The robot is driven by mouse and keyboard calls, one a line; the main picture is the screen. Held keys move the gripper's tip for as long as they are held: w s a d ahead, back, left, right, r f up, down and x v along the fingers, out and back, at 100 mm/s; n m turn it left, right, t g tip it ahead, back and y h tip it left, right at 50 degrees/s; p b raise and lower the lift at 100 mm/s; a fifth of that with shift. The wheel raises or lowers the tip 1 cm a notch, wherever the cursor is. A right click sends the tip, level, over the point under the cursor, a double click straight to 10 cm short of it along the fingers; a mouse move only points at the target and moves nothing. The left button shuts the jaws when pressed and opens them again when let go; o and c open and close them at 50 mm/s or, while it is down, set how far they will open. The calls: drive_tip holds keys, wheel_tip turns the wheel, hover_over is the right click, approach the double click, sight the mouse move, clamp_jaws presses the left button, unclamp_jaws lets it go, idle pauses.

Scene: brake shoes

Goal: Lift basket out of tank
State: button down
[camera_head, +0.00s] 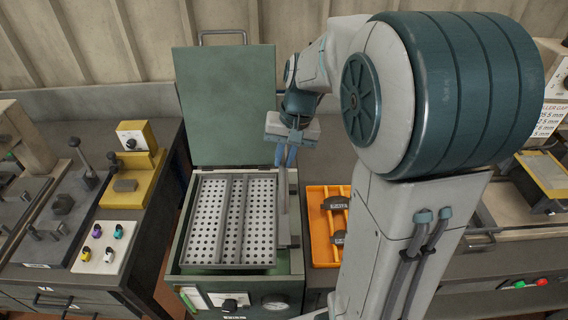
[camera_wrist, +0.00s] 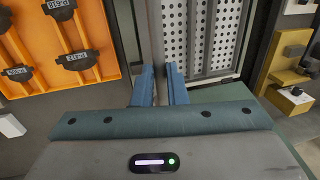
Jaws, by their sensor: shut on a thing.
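The perforated grey metal basket (camera_head: 232,222) sits within the opening of the green tank (camera_head: 291,263), close to rim level; I cannot tell whether it rests on anything. An upright grey bar stands at its right side. My gripper (camera_head: 286,156) is above the right side of the tank, shut on the top of this bar. In the wrist view my gripper (camera_wrist: 160,85) has its blue fingers on either side of the grey bar, with the basket (camera_wrist: 201,38) beyond to the right. The inside of the tank below the basket is hidden.
The tank's green lid (camera_head: 226,105) stands open behind the basket. An orange tray (camera_head: 322,252) with brake parts lies close on the right. A yellow fixture (camera_head: 142,180) and a panel with coloured knobs (camera_head: 104,246) are on the left bench. My arm hides part of the right bench.

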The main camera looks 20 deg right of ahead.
drive_tip(key=shift+r, duration=0.95)
drive_tip(key=shift+w+r, duration=0.1)
drive_tip(key=shift+w, duration=0.05)
drive_tip(key=c, duration=1.5)
unclamp_jaws()
drive_tip(key=shift+r, duration=0.1)
drive_tip(key=shift+o, duration=0.2)
wheel_tip(320, 180, up, 13)
drive_tip(key=s+d, duration=0.1)
drive_tip(key=d, duration=0.1)
drive_tip(key=shift+d+r+b, duration=0.2)
drive_tip(key=shift+d+b, duration=0.1)
drive_tip(key=shift+b, duration=0.15)
